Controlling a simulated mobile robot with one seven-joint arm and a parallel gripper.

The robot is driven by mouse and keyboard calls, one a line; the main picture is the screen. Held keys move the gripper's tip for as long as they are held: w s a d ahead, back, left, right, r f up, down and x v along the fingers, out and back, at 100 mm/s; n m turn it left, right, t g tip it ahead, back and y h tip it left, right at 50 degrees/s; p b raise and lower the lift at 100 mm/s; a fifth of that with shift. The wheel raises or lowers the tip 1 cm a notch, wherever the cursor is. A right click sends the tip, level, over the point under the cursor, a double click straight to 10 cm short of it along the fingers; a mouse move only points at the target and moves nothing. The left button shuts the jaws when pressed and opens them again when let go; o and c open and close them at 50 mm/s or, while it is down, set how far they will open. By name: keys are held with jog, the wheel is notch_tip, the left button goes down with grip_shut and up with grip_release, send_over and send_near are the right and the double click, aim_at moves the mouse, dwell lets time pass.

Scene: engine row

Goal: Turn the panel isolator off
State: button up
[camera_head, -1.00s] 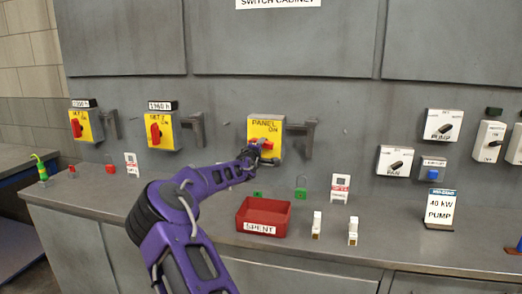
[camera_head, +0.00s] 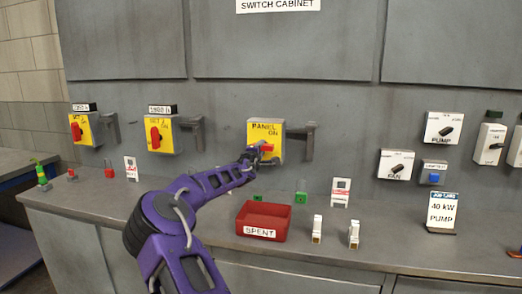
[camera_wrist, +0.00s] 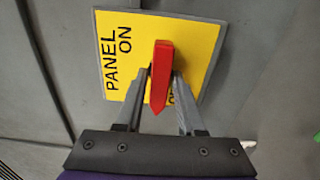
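The panel isolator (camera_head: 263,130) is a yellow plate marked PANEL ON on the grey cabinet front. Its red handle (camera_wrist: 161,75) lies sideways across the plate, crosswise to the upright handles of the two isolators at left. In the wrist view, the lettering runs up the picture and the handle's pointed end faces down, by partly hidden lettering. My gripper (camera_wrist: 161,78) has one finger on each side of the handle, with a narrow gap between the fingers. It appears open; contact with the handle is unclear. In the head view, my gripper (camera_head: 255,152) is at the plate's lower left.
A grey bracket (camera_head: 305,130) sticks out right of the panel isolator. Two more yellow isolators (camera_head: 80,129) (camera_head: 160,134) are at left. A red SPENT tray (camera_head: 263,232) and small white blocks (camera_head: 317,229) stand on the counter below. PUMP and FAN switches (camera_head: 443,128) are at right.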

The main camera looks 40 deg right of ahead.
jog(key=shift+o, duration=1.1)
jog(key=v, duration=1.7)
jog(key=shift+s, duration=0.25)
jog(key=shift+a, duration=0.15)
